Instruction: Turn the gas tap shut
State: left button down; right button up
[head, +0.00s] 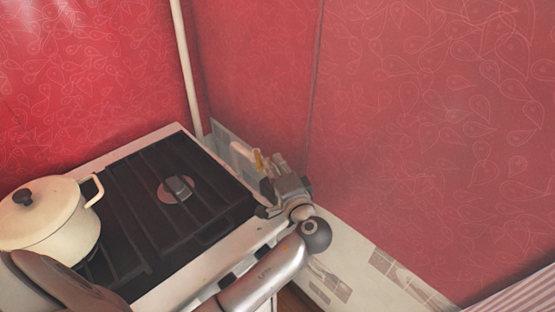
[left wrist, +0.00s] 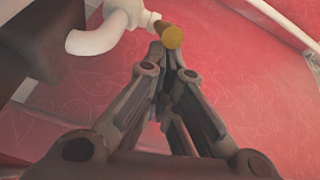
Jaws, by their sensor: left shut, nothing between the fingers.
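The gas tap shows as a small yellow handle (head: 259,159) behind the right side of the stove in the head view. In the left wrist view its yellow end (left wrist: 172,37) sits on a white pipe (left wrist: 100,36), just beyond my fingertips. My left gripper (head: 272,172) is beside the tap, and its fingers are shut with nothing between them in the left wrist view (left wrist: 170,50). I cannot tell whether the fingertips touch the yellow handle. My right gripper is not in view.
A stove (head: 218,158) with black grates stands against the red patterned wall (head: 430,120). A cream lidded pot (head: 55,215) sits on its left part. A pale vertical pipe (head: 186,70) runs up the corner. The gap between stove and wall is narrow.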

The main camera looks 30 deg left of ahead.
aim_at(261, 169)
pick_arm(q)
jog(key=shift+s+a, duration=0.4)
jog(key=shift+s, duration=0.15)
jog(key=shift+s+a+p, duration=0.3)
jog(key=shift+s+a, duration=0.45)
jog(key=shift+s, duration=0.1)
